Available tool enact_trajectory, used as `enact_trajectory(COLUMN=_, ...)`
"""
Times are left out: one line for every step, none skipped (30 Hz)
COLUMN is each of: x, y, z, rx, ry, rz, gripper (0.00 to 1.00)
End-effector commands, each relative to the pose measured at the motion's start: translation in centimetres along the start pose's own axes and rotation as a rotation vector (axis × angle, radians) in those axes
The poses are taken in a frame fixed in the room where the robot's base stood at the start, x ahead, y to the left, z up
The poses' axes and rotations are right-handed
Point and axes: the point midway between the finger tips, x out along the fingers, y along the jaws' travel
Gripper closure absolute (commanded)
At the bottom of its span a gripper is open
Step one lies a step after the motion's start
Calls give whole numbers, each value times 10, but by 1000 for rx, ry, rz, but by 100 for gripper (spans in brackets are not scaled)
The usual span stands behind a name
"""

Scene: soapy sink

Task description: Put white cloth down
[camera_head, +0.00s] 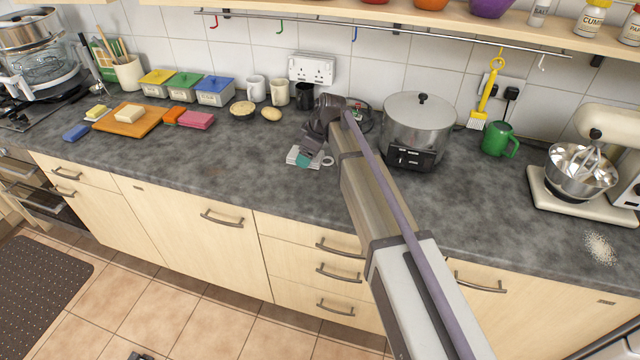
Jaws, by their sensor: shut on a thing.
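My gripper (306,149) is at the end of my arm, low over the middle of the grey worktop, pointing down. It is shut on what looks like the white cloth (293,156), a small pale patch that shows just below and to the left of the jaws. A teal patch (303,160) shows at the same spot; I cannot tell what it belongs to. The gripper hides part of the cloth, and I cannot tell whether the cloth touches the worktop (240,165).
A large lidded pot (418,120) stands right of my arm, with a green mug (497,140) and a mixer (585,165) further right. Mugs, lidded boxes and a chopping board (128,120) stand left. White grains (600,248) lie at the far right. The front middle worktop is clear.

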Motion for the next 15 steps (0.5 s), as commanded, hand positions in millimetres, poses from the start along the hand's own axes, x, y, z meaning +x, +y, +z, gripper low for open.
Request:
enact_trajectory(x=20, y=0, z=9, rx=0, ry=0, rz=0, gripper=49)
enact_trajectory(x=28, y=0, z=12, rx=0, ry=0, rz=0, gripper=49)
enact_trajectory(x=39, y=0, z=16, rx=0, ry=0, rz=0, gripper=49)
enact_trajectory(x=46, y=0, z=19, rx=1, ry=0, rz=0, gripper=49)
enact_trajectory(x=51, y=0, z=21, rx=1, ry=0, rz=0, gripper=49)
enact_trajectory(x=55, y=0, z=23, rx=1, ry=0, rz=0, gripper=49)
enact_trajectory(x=56, y=0, z=23, rx=1, ry=0, rz=0, gripper=49)
enact_trajectory(x=55, y=0, z=23, rx=1, ry=0, rz=1, gripper=49)
enact_trajectory(x=53, y=0, z=22, rx=1, ry=0, rz=1, gripper=49)
enact_trajectory(x=53, y=0, z=22, rx=1, ry=0, rz=1, gripper=49)
enact_trajectory(x=55, y=0, z=23, rx=1, ry=0, rz=1, gripper=49)
enact_trajectory(x=62, y=0, z=26, rx=1, ry=0, rz=1, gripper=49)
enact_trajectory(x=68, y=0, z=29, rx=1, ry=0, rz=1, gripper=49)
enact_trajectory(x=75, y=0, z=31, rx=1, ry=0, rz=1, gripper=49)
enact_trajectory(x=83, y=0, z=35, rx=1, ry=0, rz=1, gripper=49)
